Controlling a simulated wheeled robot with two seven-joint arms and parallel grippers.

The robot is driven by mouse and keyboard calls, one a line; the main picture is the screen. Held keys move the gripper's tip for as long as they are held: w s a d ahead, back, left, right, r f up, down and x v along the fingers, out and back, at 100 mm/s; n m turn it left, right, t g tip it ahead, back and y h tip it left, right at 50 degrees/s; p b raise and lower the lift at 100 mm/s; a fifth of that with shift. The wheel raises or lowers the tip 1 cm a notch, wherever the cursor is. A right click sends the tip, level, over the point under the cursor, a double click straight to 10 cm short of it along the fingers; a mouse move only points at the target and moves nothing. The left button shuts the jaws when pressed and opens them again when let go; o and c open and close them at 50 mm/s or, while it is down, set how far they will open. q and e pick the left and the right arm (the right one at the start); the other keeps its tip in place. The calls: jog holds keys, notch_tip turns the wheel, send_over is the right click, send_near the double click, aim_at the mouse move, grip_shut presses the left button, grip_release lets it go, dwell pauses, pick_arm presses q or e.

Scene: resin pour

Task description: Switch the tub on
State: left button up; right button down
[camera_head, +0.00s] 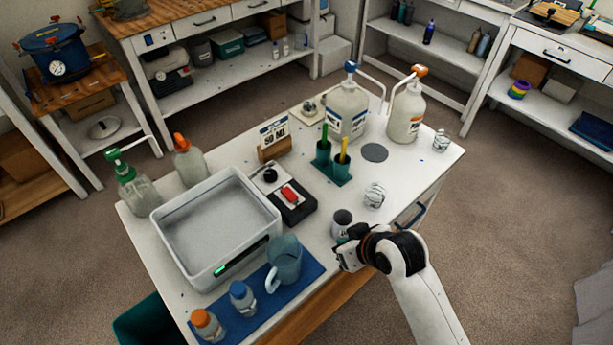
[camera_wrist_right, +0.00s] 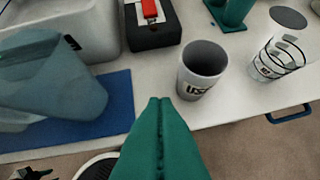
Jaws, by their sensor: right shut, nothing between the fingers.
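The tub (camera_head: 262,245) is a white rectangular basin on the left part of the white table. Its front wall has a dark strip with a small lit green spot (camera_head: 220,270). The tub's corner also shows at the upper left of the right wrist view (camera_wrist_right: 97,30), with a dark panel on it. My right gripper (camera_head: 343,258) is shut and empty near the table's front edge, right of the tub and apart from it. Its teal fingers (camera_wrist_right: 160,100) touch along their length. My left gripper is not in view.
A blue translucent jug (camera_head: 285,262) on a blue mat stands between tub and gripper. A grey cup (camera_head: 342,222) is close beside the gripper. A black box with a red switch (camera_head: 290,194) sits right of the tub. Small bottles (camera_head: 241,297) stand in front.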

jog(key=w+a+r+n+t+y, duration=0.1)
jog(key=w+a+r, duration=0.2)
jog(key=w, duration=0.2)
jog(key=w+a+r+n+t+y, duration=0.1)
jog(key=w+a+r, duration=0.1)
jog(key=w+r, duration=0.2)
jog(key=shift+w+a+y, duration=0.3)
jog(key=shift+w+a, duration=0.1)
jog(key=shift+w, duration=0.75)
jog(key=p, duration=0.1)
send_over(292, 196)
jog(key=f, duration=0.5)
jog(key=shift+s+d+f, duration=0.2)
jog(key=shift+s+f, duration=0.05)
jog(key=shift+f, duration=0.1)
jog(key=shift+w+a+f, duration=0.1)
jog(key=shift+f, duration=0.55)
jog(key=shift+w+a+f, duration=0.1)
jog(key=shift+f, duration=0.5)
jog(key=shift+w+f, duration=0.1)
jog(key=shift+f, duration=0.8)
